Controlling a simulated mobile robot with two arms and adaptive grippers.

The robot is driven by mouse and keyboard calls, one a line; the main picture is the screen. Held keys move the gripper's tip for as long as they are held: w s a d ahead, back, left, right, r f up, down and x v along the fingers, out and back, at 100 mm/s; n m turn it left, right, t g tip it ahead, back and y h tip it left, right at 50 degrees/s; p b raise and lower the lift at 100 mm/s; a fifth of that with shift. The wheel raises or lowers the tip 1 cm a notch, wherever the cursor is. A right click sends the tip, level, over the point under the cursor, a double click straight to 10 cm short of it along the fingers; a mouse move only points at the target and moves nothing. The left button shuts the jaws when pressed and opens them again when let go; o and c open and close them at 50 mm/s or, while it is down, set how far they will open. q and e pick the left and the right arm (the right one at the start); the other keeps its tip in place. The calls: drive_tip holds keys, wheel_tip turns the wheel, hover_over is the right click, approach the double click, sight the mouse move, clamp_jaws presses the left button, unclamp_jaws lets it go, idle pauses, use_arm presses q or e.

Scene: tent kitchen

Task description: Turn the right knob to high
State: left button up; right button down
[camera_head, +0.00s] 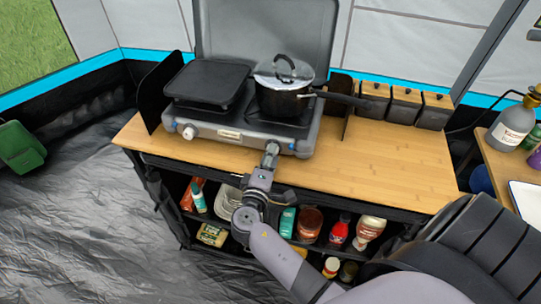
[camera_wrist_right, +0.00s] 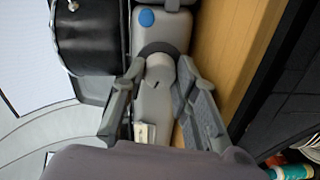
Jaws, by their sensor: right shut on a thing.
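The camping stove (camera_head: 232,134) stands on a wooden counter with its lid up. Its left knob (camera_head: 189,132) is in plain sight on the front. My right gripper (camera_head: 271,150) reaches the front panel at the right side, and covers most of the right knob there. In the right wrist view the round grey right knob (camera_wrist_right: 160,72) sits between the two fingers of my right gripper (camera_wrist_right: 161,66), which is shut on it. A blue dot (camera_wrist_right: 146,18) is on the panel beside the knob. The knob's exact setting cannot be read. My left gripper is not in view.
A lidded black pot (camera_head: 284,98) stands on the right burner, its handle pointing right. A black griddle (camera_head: 207,83) covers the left burner. Several canisters (camera_head: 404,104) stand at the counter's right. Shelves below hold bottles and jars. The counter (camera_head: 390,160) is clear at the front right.

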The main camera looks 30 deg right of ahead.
idle(0.3)
drive_tip(key=c, duration=1.2)
unclamp_jaws()
drive_tip(key=shift+c, duration=0.2)
drive_tip(key=shift+f, duration=0.1)
drive_tip(key=shift+s+a, duration=0.35)
drive_tip(key=shift+a, duration=0.05)
drive_tip(key=v, duration=0.7)
drive_tip(key=shift+r, duration=0.25)
